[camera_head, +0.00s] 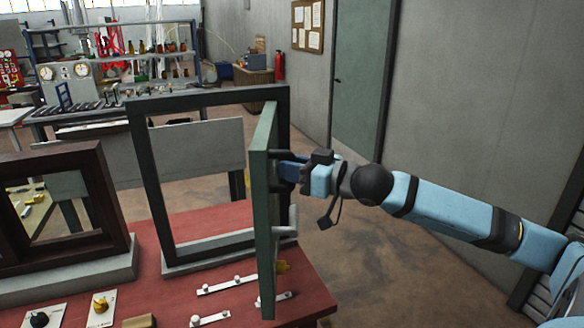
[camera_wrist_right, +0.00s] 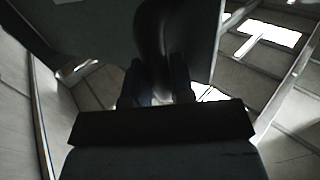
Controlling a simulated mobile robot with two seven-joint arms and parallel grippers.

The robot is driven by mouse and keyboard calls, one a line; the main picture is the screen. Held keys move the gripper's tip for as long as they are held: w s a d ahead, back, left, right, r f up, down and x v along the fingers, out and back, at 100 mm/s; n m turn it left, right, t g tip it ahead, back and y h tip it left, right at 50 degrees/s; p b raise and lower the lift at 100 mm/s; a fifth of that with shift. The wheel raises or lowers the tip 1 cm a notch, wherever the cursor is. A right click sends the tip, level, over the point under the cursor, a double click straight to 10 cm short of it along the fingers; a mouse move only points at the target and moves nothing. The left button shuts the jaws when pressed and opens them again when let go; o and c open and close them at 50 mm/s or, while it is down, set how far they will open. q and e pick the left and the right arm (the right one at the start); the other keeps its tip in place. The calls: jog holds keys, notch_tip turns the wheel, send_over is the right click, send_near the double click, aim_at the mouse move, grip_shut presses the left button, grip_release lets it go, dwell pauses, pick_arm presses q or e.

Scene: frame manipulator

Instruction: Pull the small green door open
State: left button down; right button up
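The small green door (camera_head: 264,205) stands swung out from its dark upright frame (camera_head: 154,183) on the red table. I see it nearly edge-on, with the frame opening clear behind it. A pale grey handle (camera_head: 292,222) sticks out from the door's right face. My right gripper (camera_head: 290,170) is at the upper part of this handle, coming in from the right. In the right wrist view the curved handle (camera_wrist_right: 152,40) runs down between my fingers (camera_wrist_right: 155,88), which appear closed around it; that view is dark. My left gripper is not in view.
A brown wooden frame (camera_head: 104,190) stands at the left of the red table (camera_head: 206,288). Open floor (camera_head: 350,240) lies to the right, below my arm. A grey wall with a large green door (camera_head: 362,80) is behind.

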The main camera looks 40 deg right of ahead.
jog(key=o, duration=0.3)
jog(key=shift+w+d+r, duration=0.15)
jog(key=shift+d+r, duration=0.05)
jog(key=shift+r, duration=0.25)
jog(key=shift+o, duration=0.4)
jog(key=shift+w+f, duration=0.1)
jog(key=shift+w, duration=0.05)
jog(key=v, duration=1.3)
jog(key=shift+s+f, duration=0.25)
jog(key=shift+s, duration=0.15)
